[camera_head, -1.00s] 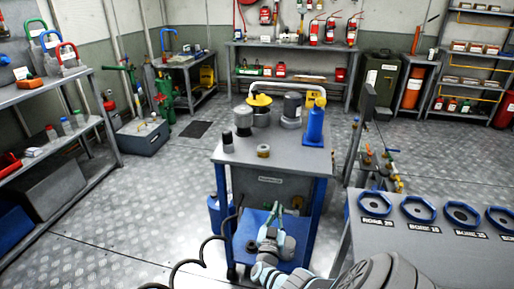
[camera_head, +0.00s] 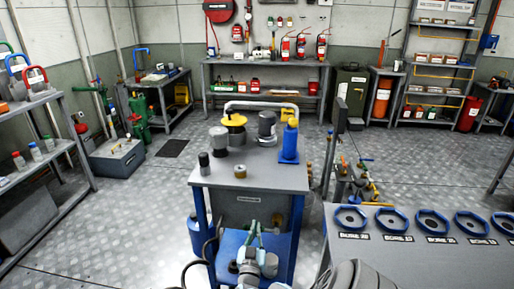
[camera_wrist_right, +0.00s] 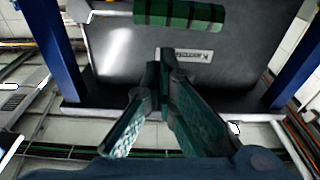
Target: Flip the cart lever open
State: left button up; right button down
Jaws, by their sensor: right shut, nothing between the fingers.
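The blue-framed cart (camera_head: 196,205) stands in the middle of the head view, with a grey tank (camera_head: 240,212) under its top. My right gripper (camera_head: 257,226) is in front of the tank, above the cart's blue lower shelf. In the right wrist view my right gripper (camera_wrist_right: 163,56) is shut and empty, its fingertips just below a pale label (camera_wrist_right: 188,54) on the dark tank. A green-and-black banded bar (camera_wrist_right: 178,13) on a metal rod crosses the top of that view, apart from the fingertips. It may be the lever; I cannot tell. My left gripper is out of view.
A bench with blue octagonal rings (camera_head: 351,218) is close on the right. Open floor lies left of the cart.

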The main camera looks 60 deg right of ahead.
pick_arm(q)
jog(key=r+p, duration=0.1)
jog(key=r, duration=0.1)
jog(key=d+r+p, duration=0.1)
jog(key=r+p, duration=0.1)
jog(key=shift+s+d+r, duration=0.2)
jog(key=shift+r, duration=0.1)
pick_arm(e)
jog(key=r+v, duration=0.1)
jog(key=v, duration=0.9)
jog(key=shift+s+a+r, duration=0.3)
jog(key=shift+a+r, duration=0.05)
jog(key=shift+r, duration=0.15)
